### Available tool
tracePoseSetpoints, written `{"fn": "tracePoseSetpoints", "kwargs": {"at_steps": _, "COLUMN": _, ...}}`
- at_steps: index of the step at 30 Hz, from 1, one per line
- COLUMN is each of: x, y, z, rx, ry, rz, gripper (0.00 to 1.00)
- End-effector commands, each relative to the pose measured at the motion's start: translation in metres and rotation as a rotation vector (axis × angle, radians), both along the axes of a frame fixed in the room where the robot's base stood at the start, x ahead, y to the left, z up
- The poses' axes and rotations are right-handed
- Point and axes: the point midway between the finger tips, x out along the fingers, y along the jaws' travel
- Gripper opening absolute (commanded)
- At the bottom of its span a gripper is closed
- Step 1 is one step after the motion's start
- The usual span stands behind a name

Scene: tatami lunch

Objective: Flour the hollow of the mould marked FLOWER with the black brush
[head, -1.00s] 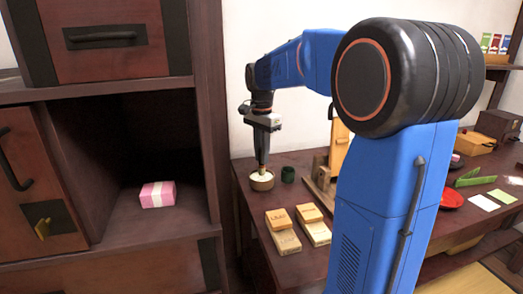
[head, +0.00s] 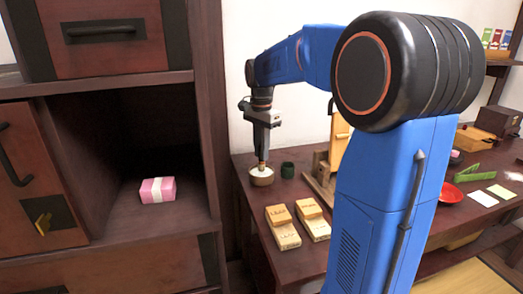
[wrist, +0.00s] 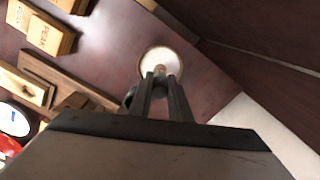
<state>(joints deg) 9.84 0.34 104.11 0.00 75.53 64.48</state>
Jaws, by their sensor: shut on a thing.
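My gripper (head: 262,157) points down over a small round bowl (head: 262,181) of white flour at the back left of the table. It is shut on the brush (head: 262,164), whose pale brown lower end shows between the fingertips and the flour. The brush end also shows in the wrist view (wrist: 160,69), over the white bowl; whether it touches the flour I cannot tell. The handle is hidden. Two wooden moulds, a left one (head: 287,240) and a right one (head: 319,231), lie nearer the front edge, each with a smaller block on it.
A dark green cup (head: 287,170) stands just right of the bowl. A wooden stand (head: 322,180) is further right. A dark cabinet with a pink box (head: 158,190) in its open bay stands at left. Table between bowl and moulds is clear.

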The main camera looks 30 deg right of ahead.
Motion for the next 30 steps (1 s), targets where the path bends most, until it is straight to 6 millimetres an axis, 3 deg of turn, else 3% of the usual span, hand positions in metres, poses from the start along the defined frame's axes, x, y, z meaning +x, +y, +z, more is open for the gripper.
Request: {"fn": "tracePoseSetpoints", "kwargs": {"at_steps": 30, "x": 0.0, "y": 0.0, "z": -0.007, "rx": 0.0, "ry": 0.0, "rz": 0.0, "gripper": 0.0}}
